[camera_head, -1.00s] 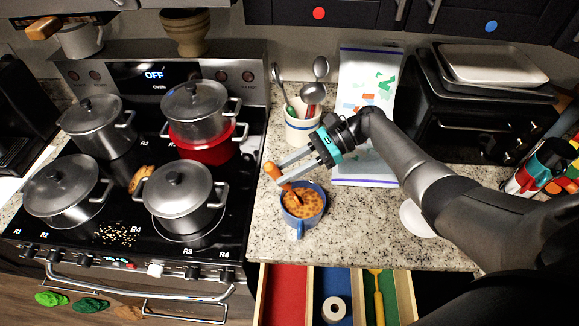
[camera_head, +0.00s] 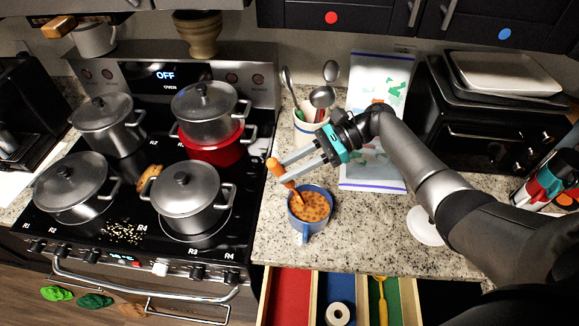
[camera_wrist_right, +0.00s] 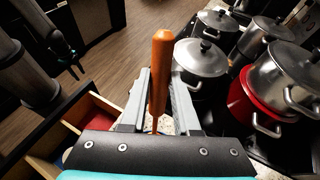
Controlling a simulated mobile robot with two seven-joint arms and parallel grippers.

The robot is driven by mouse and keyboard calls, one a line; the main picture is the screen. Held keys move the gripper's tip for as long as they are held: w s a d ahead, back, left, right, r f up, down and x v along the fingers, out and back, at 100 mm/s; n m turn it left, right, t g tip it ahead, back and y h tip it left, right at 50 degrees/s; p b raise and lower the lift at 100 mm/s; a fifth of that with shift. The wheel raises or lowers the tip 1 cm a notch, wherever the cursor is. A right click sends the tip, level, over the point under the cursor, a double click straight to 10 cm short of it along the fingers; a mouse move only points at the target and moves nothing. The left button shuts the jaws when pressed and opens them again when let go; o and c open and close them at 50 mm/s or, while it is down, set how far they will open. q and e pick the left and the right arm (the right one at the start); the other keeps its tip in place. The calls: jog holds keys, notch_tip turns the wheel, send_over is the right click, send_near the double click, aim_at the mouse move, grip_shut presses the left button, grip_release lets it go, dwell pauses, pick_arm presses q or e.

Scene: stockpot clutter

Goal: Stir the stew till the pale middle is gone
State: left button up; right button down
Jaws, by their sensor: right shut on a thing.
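The stew (camera_head: 309,207) fills a blue pot with a handle (camera_head: 309,228) on the counter right of the stove. It looks orange-brown with darker lumps, and I cannot make out a clear pale middle at this size. A stirring tool with an orange handle (camera_head: 275,168) leans to the left out of the pot, its lower end hidden in the stew. My right gripper (camera_head: 281,174) is shut on this handle, above the pot's left rim. The handle (camera_wrist_right: 161,65) also shows between the fingers in the wrist view. A dark part with teal at the wrist view's left may be my left gripper, unclear.
Lidded pots (camera_head: 188,190) stand on the stove to the left. A utensil crock (camera_head: 306,128) stands behind the blue pot. A white round thing (camera_head: 424,226) lies to the right. An open drawer with coloured compartments (camera_head: 290,296) is below the counter's front edge.

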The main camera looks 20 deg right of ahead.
jog(key=shift+r, duration=2.45)
jog(key=shift+f, duration=0.1)
